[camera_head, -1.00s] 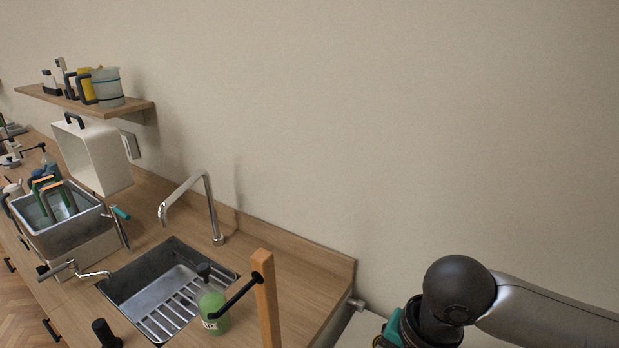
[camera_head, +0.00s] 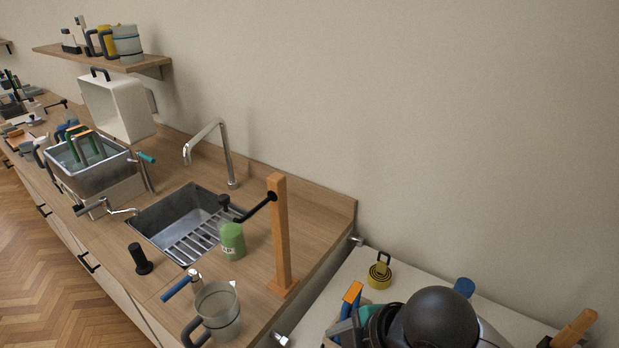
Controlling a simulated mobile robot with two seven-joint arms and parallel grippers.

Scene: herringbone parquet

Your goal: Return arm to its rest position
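Part of my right arm (camera_head: 440,318) shows at the bottom right, with a dark round joint and a grey link behind it. It is over the white surface to the right of the wooden counter. No fingertips of my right gripper can be made out. My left arm and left gripper are not in the picture.
The wooden counter (camera_head: 325,212) holds a sink (camera_head: 165,213) with a tap (camera_head: 228,160), a green bottle (camera_head: 232,242), a clear jug (camera_head: 218,312) and a wooden post (camera_head: 279,235). A yellow item (camera_head: 380,275) lies on the white surface (camera_head: 345,275) near the arm.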

